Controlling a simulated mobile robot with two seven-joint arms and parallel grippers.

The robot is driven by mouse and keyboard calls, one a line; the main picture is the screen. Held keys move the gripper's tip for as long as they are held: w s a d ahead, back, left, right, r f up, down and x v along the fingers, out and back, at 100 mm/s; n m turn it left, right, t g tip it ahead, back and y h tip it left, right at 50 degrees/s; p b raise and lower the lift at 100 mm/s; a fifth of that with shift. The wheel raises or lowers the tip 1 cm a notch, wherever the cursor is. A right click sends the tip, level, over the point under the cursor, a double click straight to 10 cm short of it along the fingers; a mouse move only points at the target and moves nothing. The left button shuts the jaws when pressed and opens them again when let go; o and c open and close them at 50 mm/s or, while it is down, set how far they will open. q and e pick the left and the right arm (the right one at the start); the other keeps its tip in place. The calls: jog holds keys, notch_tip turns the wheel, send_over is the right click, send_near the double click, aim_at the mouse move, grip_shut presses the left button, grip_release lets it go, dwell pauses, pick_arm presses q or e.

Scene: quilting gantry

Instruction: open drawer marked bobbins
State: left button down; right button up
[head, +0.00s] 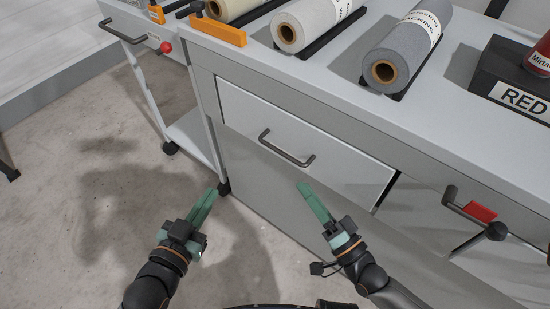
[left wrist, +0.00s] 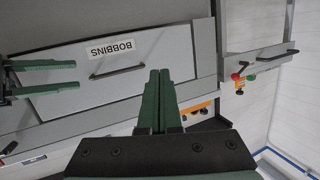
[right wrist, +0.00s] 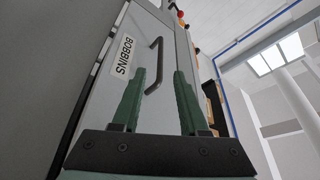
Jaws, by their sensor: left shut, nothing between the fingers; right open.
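The drawer marked BOBBINS (left wrist: 75,75) is in the left wrist view, its front grey with a white label (left wrist: 112,49) and a dark bar handle (left wrist: 118,71). In the head view the same drawer front (head: 345,165) and its handle (head: 286,150) sit under the counter. It looks closed. My left gripper (head: 210,191) is shut and empty, apart from the cabinet, left of the handle. My right gripper (head: 303,186) is open and empty, just below the handle in the head view. In the right wrist view the handle (right wrist: 156,66) shows between and beyond its fingers (right wrist: 158,100).
A second drawer handle with a red tag (head: 481,212) is at the right. Rolls of batting (head: 400,50) lie on the counter (head: 300,75). A black block labelled RED (head: 510,85) stands at the right. A wheeled cart (head: 150,50) is at the left.

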aim_at(278, 150)
jog(key=b+x, duration=0.1)
jog(key=x, duration=1)
jog(key=shift+w, duration=0.15)
jog(key=shift+w+a+r, duration=0.15)
jog(key=shift+w+a, duration=0.15)
jog(key=shift+w, duration=0.05)
pick_arm(q)
notch_tip(278, 150, up, 9)
jog(key=m+t+h, duration=0.1)
jog(key=t, duration=0.2)
jog(key=shift+w+d+f+h, duration=0.2)
jog(key=shift+w+h, duration=0.1)
jog(key=shift+w, duration=0.1)
pick_arm(e)
grip_shut()
